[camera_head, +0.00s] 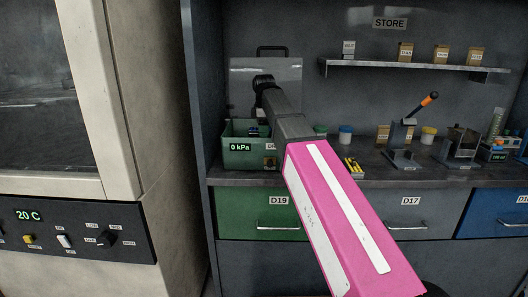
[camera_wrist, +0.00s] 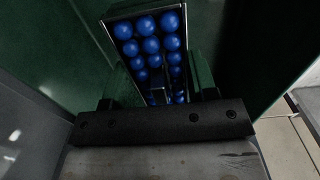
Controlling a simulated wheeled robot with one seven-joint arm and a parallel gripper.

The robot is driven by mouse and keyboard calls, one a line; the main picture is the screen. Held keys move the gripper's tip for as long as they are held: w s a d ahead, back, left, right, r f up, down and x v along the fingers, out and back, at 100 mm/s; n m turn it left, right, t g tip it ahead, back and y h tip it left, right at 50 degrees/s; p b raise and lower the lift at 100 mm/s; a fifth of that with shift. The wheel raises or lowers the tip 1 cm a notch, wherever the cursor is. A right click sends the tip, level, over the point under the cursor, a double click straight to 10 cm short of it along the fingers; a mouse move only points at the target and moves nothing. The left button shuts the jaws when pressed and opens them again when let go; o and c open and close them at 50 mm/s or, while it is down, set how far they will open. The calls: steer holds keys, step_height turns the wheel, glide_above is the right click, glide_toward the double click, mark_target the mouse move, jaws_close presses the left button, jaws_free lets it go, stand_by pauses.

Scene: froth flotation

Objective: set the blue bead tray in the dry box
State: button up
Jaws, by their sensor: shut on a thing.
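The blue bead tray (camera_wrist: 150,40) shows in the wrist view as a narrow dark-rimmed tray with rows of blue balls. It lies between the fingers of my gripper (camera_wrist: 158,88), which is shut on it. Green walls (camera_wrist: 262,50) stand around the tray in that view. In the head view the green box with the 0 kPa display (camera_head: 240,158), apparently the dry box, stands on the bench with its clear lid (camera_head: 280,72) raised behind. My arm reaches over it and hides its right part. Whether the tray touches the box floor cannot be told.
Several small jars and a yellow item (camera_head: 353,167) lie on the bench right of the box. A press with an orange handle (camera_head: 404,140) stands farther right. A shelf (camera_head: 415,66) hangs above. A cabinet with a 20 C display (camera_head: 75,235) stands at left.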

steer(key=shift+f, duration=4.35)
steer(key=shift+f, duration=0.15)
steer(key=o, duration=1)
step_height(320, 180, up, 12)
steer(key=shift+r, duration=0.2)
